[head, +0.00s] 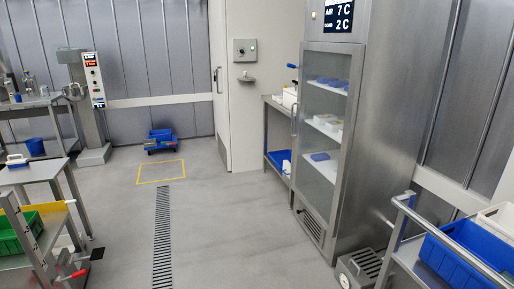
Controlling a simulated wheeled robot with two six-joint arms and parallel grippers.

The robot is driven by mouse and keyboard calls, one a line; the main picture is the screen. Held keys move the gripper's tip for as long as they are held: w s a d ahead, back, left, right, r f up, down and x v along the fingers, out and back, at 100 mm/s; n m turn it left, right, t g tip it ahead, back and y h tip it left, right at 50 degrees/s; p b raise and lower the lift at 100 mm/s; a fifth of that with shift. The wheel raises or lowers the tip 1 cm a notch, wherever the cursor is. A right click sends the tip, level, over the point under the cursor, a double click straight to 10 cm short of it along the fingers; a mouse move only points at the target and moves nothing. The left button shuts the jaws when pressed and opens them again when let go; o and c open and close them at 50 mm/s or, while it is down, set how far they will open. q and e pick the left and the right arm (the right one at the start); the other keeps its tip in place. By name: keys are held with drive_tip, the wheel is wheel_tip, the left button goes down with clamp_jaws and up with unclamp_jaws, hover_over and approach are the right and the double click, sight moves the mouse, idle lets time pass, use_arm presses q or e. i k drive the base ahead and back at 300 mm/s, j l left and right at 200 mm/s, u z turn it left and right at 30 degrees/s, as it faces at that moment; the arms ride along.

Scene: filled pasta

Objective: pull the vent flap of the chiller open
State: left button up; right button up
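The chiller (382,130) is a tall stainless cabinet right of centre in the head view. Its display (339,16) reads AIR 7 C, with a second line of 2 C. Its glass door (322,160) looks shut, and blue and white items sit on the shelves behind it. A slatted vent panel (311,226) is low on the chiller's front, under the glass door. It looks flush with the front and closed, but it is small here and I cannot make out a handle on it. Neither of my grippers is in view.
A grey ribbed unit (361,267) stands on the floor by the chiller's near corner. A trolley with a blue crate (462,258) is at the lower right. A bench with a green crate (18,232) is at left. The floor before the chiller is clear, with a drain grate (162,240).

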sight(317, 232)
drive_tip(key=i, duration=1.7)
